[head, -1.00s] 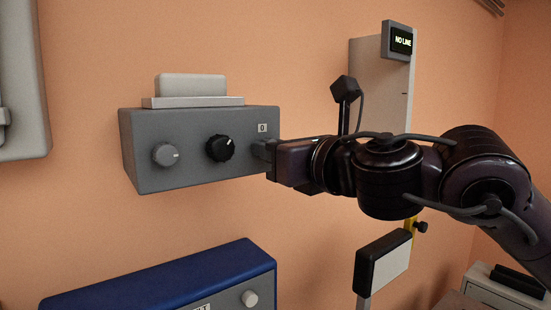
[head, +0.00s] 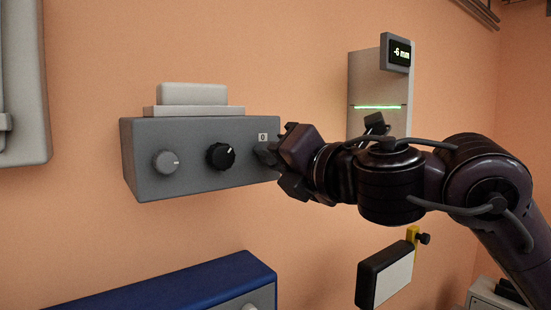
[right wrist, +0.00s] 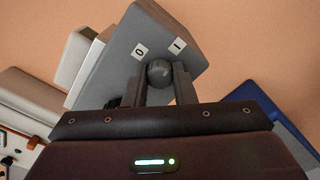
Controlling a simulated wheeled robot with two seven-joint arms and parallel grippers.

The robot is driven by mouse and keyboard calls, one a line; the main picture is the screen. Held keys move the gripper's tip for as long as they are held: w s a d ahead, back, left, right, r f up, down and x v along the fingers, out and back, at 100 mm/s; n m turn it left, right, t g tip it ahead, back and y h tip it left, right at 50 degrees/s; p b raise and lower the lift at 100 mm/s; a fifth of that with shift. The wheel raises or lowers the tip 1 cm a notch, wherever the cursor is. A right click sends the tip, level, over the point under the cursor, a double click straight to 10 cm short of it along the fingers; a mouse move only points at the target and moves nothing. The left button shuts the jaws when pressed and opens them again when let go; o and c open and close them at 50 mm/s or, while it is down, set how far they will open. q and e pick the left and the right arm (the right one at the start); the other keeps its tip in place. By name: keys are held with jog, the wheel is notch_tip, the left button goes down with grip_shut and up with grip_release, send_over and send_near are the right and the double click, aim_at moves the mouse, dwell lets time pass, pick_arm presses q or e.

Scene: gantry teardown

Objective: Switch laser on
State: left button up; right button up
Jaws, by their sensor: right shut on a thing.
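A grey control box (head: 200,128) on the orange wall carries a pale round knob (head: 166,162), a black knob (head: 220,156) and a rotary switch at its right end, mostly hidden by my gripper in the head view. My right gripper (head: 269,156) is rolled over and shut on this switch. In the right wrist view the switch knob (right wrist: 158,73) sits between the two fingers, beside "0" and "I" labels. A green laser line (head: 378,107) shows across the pale panel (head: 372,75), and the display (head: 400,53) reads "-6 mm". My left gripper is out of view.
A blue-topped unit (head: 200,285) stands below the control box. A dark-framed white plate (head: 385,280) with a yellow bracket (head: 412,234) and black knob is below my right arm. A grey cabinet (head: 20,85) hangs at far left.

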jog(key=shift+r+m, duration=0.15)
jog(key=shift+m, duration=0.45)
jog(key=o, duration=1)
jog(key=b+v, duration=0.2)
jog(key=v, duration=0.6)
jog(key=shift+b, duration=0.35)
jog(key=shift+w, duration=0.15)
